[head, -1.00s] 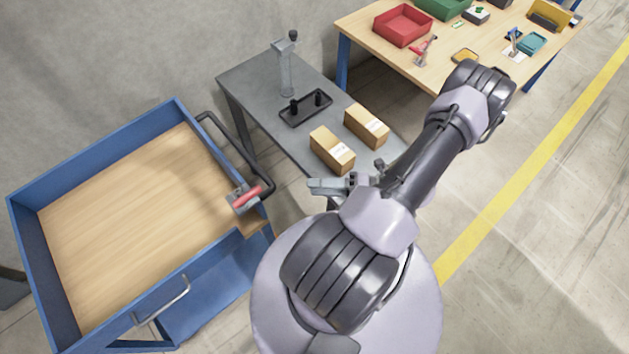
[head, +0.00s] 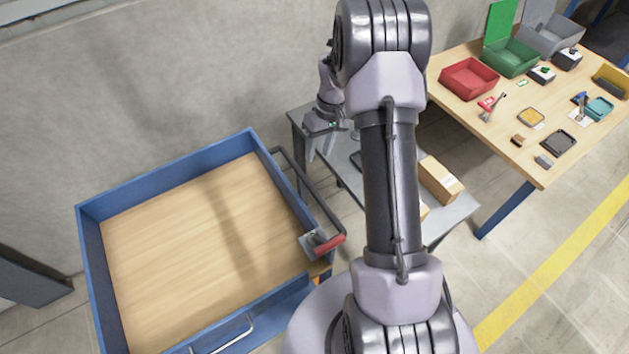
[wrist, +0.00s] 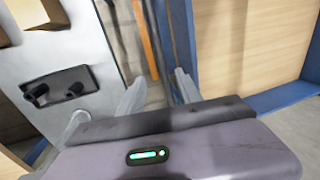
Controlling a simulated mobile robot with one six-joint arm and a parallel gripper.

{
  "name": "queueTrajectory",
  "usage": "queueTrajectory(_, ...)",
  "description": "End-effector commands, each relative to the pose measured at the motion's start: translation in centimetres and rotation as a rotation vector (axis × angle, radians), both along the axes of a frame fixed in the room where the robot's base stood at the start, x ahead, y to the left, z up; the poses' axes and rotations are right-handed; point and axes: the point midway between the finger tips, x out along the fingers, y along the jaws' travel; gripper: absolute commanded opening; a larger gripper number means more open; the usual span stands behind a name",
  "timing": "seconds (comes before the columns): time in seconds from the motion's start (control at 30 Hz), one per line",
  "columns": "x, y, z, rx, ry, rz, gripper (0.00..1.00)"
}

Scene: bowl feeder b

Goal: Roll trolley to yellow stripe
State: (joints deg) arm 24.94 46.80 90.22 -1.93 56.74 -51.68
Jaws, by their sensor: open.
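The trolley (head: 92,240) is a blue-rimmed cart with a bare wooden deck, at the left in the head view. Its dark bar handle (head: 312,190) runs along its right side, with a red lever (head: 331,243) near the front corner. The yellow stripe (head: 560,262) runs along the floor at the far right, well apart from the trolley. My gripper (head: 320,148) is open and empty, fingers pointing down, above and beyond the handle near the grey table. The wrist view shows both fingers apart (wrist: 158,92), with the trolley's deck (wrist: 250,45) to their right.
The grey table (head: 455,215) with cardboard boxes (head: 440,180) stands right of the trolley, partly hidden by my arm. Its black tray (wrist: 60,85) shows in the wrist view. A wooden workbench (head: 480,130) holds bins and small parts. A wall (head: 150,90) stands behind; floor along the stripe is clear.

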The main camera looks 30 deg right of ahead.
Motion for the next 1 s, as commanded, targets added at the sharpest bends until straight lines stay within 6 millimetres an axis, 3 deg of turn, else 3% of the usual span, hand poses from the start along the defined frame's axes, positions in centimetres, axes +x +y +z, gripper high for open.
queueTrajectory(0.03, -0.1, 0.4, -2.2, 0.003, 0.004, 0.001, 0.41)
queueTrajectory(0.2, -0.2, 1.4, -7.3, 0.004, 0.006, -0.003, 0.41)
queueTrajectory(0.4, -0.2, 2.3, -11.7, 0.004, 0.005, -0.005, 0.41)
queueTrajectory(0.57, -0.2, 2.6, -13.1, 0.004, 0.004, -0.006, 0.41)
queueTrajectory(0.83, -0.2, 2.7, -13.2, 0.004, 0.004, -0.006, 0.41)
queueTrajectory(1.0, -0.3, 2.7, -13.2, 0.004, 0.005, -0.007, 0.08)
